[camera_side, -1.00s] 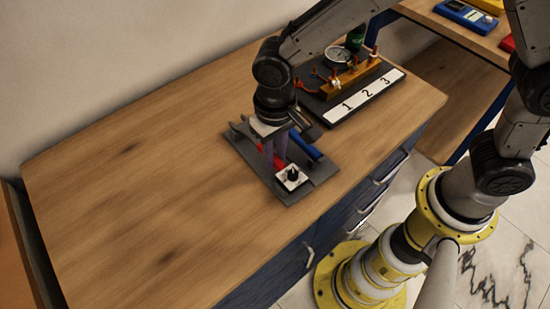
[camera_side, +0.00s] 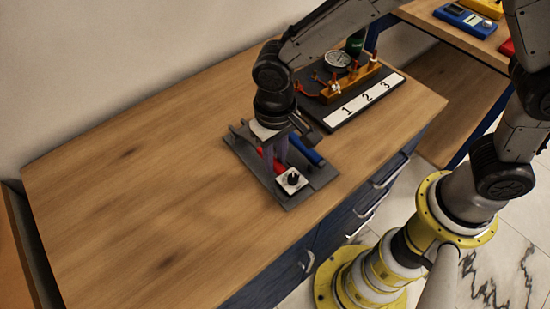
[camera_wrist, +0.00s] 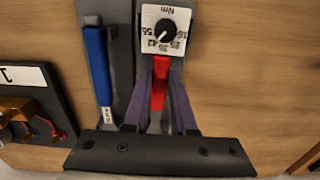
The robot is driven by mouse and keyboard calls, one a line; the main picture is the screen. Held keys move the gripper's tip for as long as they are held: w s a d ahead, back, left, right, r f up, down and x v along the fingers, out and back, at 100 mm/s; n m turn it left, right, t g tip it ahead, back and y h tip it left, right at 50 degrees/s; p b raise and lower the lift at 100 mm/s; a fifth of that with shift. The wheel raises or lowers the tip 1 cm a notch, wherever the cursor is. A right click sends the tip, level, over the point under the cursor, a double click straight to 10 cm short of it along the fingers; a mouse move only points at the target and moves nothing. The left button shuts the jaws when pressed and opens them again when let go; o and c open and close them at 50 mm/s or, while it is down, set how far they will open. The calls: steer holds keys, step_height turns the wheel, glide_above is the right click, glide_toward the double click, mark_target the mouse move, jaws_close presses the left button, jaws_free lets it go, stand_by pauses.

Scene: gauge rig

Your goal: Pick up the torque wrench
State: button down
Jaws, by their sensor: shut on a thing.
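A tool with a red handle (camera_wrist: 158,92) lies in the grey holder (camera_wrist: 124,45) on the wooden bench. It looks like the torque wrench, though no label on it is readable. My gripper (camera_wrist: 161,77) points down over the holder, its two purple fingers on either side of the red handle and shut on it. In the side view my gripper (camera_side: 275,162) hides much of the tool. A white dial plate (camera_wrist: 165,32) marked Nm, with a black knob, sits at the end of the red handle. A blue-handled tool (camera_wrist: 98,62) lies parallel beside it, apart from the fingers.
A dark gauge board (camera_side: 335,121) with a numbered strip 1, 2, 3, a round gauge (camera_side: 337,58) and an orange block (camera_side: 350,83) stands behind and right of the holder. The bench (camera_side: 130,200) is clear to the left. A second table (camera_side: 455,30) holds instruments.

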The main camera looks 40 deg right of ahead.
steer(key=shift+r, duration=0.6)
steer(key=s+d+r, duration=0.8)
steer(key=s+r, duration=0.3)
steer(key=shift+d+r, duration=0.15)
steer(key=shift+r, duration=0.2)
steer(key=shift+s, duration=0.1)
steer(key=c, duration=1.4)
jaws_free()
steer(key=shift+c, duration=0.2)
jaws_close()
